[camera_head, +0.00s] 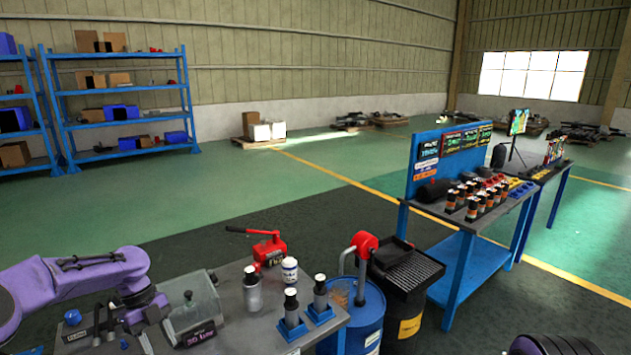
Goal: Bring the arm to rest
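My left arm (75,275) is purple and reaches in from the left over the grey workbench (245,335). Its wrist bends down at the bench's left part. My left gripper (140,318) is small and dark below the wrist, beside a grey box with a label (192,310). Whether its fingers are open or shut cannot be made out. A purple and black part of my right arm (555,345) shows at the bottom right edge; its gripper is out of view.
A blue table (462,262) holds several bottles. Green floor (300,195) is open behind.

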